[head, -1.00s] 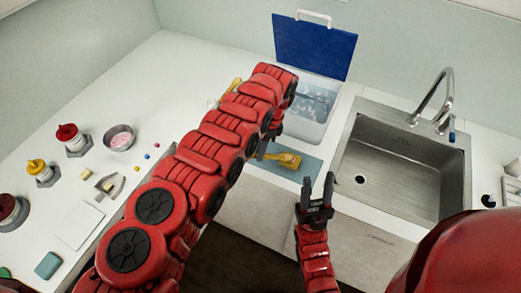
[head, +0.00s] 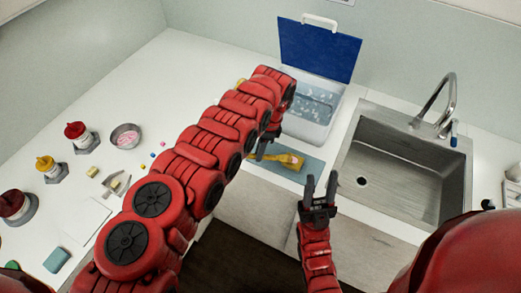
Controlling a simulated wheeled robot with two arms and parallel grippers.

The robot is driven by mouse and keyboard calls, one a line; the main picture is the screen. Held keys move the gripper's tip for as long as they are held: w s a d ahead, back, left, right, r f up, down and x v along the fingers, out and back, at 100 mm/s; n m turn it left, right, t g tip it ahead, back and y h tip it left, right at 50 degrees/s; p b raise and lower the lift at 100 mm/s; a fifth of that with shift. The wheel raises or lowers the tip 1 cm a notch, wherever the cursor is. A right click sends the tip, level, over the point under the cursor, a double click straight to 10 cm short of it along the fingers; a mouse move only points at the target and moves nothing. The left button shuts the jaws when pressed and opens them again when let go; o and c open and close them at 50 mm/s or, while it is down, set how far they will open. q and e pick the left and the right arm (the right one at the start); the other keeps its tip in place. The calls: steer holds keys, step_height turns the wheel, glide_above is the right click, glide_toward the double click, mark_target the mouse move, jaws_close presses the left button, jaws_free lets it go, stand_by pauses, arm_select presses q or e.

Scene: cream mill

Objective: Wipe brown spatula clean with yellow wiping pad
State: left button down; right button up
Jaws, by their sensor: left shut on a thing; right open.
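My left gripper (head: 266,148) is over the left part of a blue-grey mat (head: 313,167) on the counter front, partly hidden behind my own arm. It is shut on a thin yellow-brown thing, which looks like the brown spatula (head: 290,160), lying over the mat with a paler patch near its right end. At this size I cannot tell spatula and yellow wiping pad apart there. My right gripper (head: 319,190) is open and empty, in front of the counter edge, below and right of the mat.
An open clear bin (head: 312,122) with a blue lid (head: 318,48) stands behind the mat. A steel sink (head: 400,170) with a tap is to the right. On the left counter are capped jars (head: 80,135), a bowl (head: 126,135), small cubes and a teal pad (head: 56,260).

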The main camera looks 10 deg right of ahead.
arm_select(q)
steer(key=shift+d+f+b, duration=0.2)
steer(key=shift+d+b, duration=0.35)
steer(key=shift+b, duration=0.6)
steer(key=shift+d, duration=0.15)
steer(key=shift+r, duration=0.2)
